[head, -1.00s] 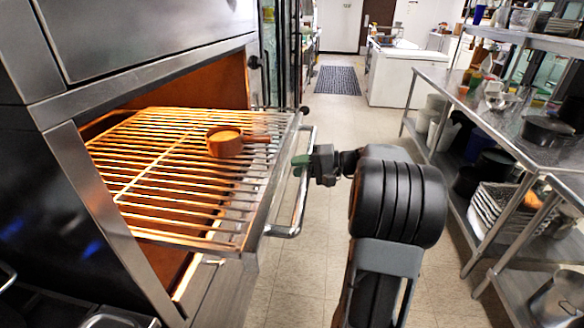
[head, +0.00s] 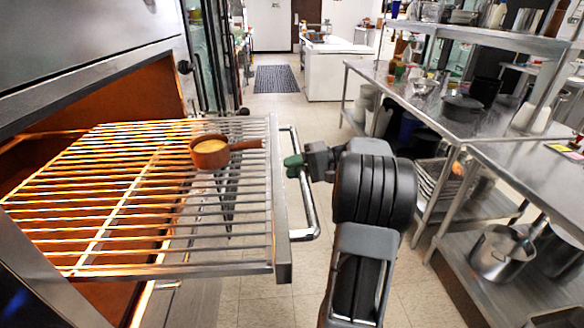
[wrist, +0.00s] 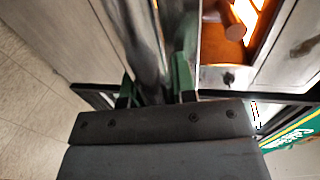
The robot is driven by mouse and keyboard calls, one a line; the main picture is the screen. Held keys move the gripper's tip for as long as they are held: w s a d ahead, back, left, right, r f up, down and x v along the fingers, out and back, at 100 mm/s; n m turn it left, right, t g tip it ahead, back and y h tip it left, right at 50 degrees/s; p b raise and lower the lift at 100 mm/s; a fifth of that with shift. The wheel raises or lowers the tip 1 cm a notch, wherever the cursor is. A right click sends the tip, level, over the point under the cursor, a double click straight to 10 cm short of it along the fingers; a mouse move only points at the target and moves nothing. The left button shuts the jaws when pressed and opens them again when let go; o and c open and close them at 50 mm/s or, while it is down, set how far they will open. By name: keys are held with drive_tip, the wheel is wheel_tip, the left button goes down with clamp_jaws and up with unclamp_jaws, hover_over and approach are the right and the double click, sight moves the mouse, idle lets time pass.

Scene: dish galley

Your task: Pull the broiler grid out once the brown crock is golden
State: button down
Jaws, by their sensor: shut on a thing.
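The broiler grid (head: 130,213) is a metal rack, drawn well out of the glowing broiler opening on the left. The brown crock (head: 210,152) sits upright near its front edge, its handle pointing right. Its contents look golden yellow. My gripper (head: 294,164) is shut on the grid's bar handle (head: 309,209) at the front. In the wrist view, the green fingertips of my gripper (wrist: 155,88) stand on either side of the handle bar (wrist: 140,40).
Steel work tables (head: 463,116) with pots and shelves line the right side. A large pot (head: 499,253) stands on a lower shelf there. Tiled floor (head: 262,120) is open in the aisle, with a dark mat (head: 276,79) farther back.

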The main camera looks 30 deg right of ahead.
drive_tip(key=c, duration=1.2)
unclamp_jaws()
drive_tip(key=shift+d, duration=0.15)
drive_tip(key=p+v, duration=0.2)
drive_tip(key=v, duration=1.1)
drive_tip(key=shift+s+d+r+p, duration=0.1)
drive_tip(key=shift+s+d+p, duration=0.1)
drive_tip(key=shift+p, duration=0.15)
